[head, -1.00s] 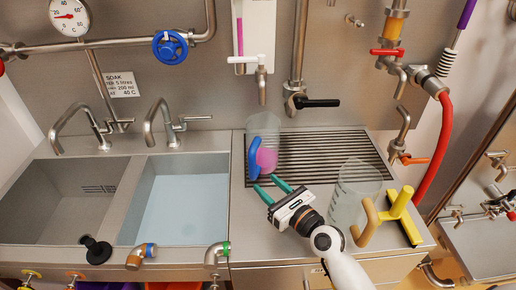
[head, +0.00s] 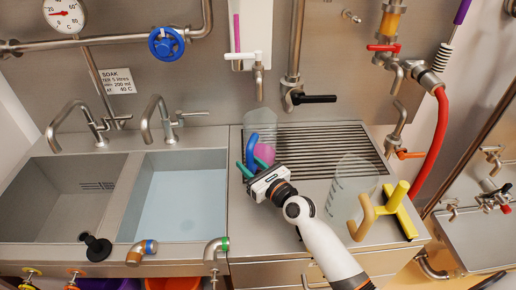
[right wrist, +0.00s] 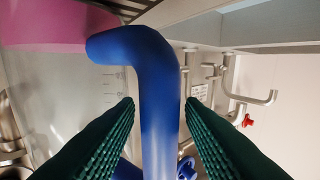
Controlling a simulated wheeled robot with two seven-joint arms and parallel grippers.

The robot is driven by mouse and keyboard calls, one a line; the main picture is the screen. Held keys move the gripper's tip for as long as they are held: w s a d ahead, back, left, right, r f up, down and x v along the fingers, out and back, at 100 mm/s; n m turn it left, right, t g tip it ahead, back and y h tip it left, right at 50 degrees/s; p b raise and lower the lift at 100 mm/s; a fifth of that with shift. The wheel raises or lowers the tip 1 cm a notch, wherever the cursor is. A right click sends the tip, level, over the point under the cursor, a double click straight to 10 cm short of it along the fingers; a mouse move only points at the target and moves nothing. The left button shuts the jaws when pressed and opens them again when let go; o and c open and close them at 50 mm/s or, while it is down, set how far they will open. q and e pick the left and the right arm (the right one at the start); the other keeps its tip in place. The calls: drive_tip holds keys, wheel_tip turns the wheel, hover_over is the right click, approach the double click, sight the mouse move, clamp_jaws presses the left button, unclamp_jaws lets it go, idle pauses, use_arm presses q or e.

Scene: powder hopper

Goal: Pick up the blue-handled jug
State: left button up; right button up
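The blue-handled jug (head: 262,123) is clear and holds something pink. It stands at the left end of the ribbed drain grate, below the wall dispenser. Its blue handle (head: 251,152) faces my right gripper (head: 253,168), whose green fingers are open at the handle. In the right wrist view the blue handle (right wrist: 158,100) runs between the two green fingers (right wrist: 160,120), with a gap on each side. The pink contents (right wrist: 55,25) show behind it. My left gripper is not in view.
A second clear jug (head: 352,180) with a tan handle stands to the right, beside a yellow squeegee-like tool (head: 402,205). The ribbed grate (head: 320,150) is otherwise clear. A water-filled sink (head: 180,205) lies to the left.

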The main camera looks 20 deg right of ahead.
clamp_jaws()
drive_tip(key=shift+r, duration=0.2)
